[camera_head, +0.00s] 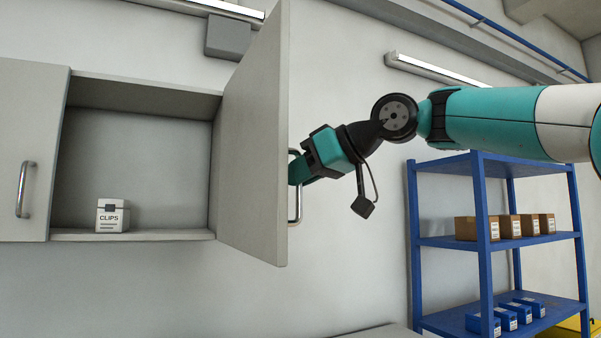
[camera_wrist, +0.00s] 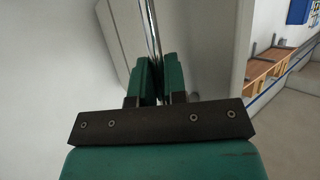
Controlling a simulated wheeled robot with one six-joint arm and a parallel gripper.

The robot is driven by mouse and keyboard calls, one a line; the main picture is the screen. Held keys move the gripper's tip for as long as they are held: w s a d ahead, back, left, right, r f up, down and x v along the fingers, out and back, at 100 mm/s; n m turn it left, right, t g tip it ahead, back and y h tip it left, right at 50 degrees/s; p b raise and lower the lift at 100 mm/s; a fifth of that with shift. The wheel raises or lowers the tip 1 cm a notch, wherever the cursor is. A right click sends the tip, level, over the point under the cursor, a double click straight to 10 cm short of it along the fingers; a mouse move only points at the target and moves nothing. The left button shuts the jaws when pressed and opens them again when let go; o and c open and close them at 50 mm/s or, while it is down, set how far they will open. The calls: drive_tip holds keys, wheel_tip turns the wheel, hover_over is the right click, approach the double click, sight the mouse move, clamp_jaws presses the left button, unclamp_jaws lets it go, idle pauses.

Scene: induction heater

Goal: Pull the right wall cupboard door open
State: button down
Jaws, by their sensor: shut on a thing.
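The right wall cupboard door (camera_head: 254,140) stands swung wide open, its plane jutting out toward the camera. Its metal bar handle (camera_head: 298,213) is on the face turned to the right. My gripper (camera_head: 295,171) is at that face, shut on the handle. In the wrist view the handle (camera_wrist: 152,35) runs up from between the two green fingers (camera_wrist: 157,80). The door edge partly hides the fingertips in the head view. The opened compartment (camera_head: 140,165) holds a white box marked CLIPS (camera_head: 112,215).
The left cupboard door (camera_head: 30,150) is shut, with its own bar handle (camera_head: 25,190). A blue shelf rack (camera_head: 482,205) with brown boxes (camera_head: 505,227) and blue bins (camera_head: 507,316) stands at right, below my arm. A grey box (camera_head: 228,37) is on the wall behind the door.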

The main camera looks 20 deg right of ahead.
drive_tip(key=shift+r, duration=0.15)
drive_tip(key=c, duration=1.2)
unclamp_jaws()
drive_tip(key=shift+w, duration=0.1)
drive_tip(key=p+v, duration=1.3)
drive_tip(key=v, duration=0.4)
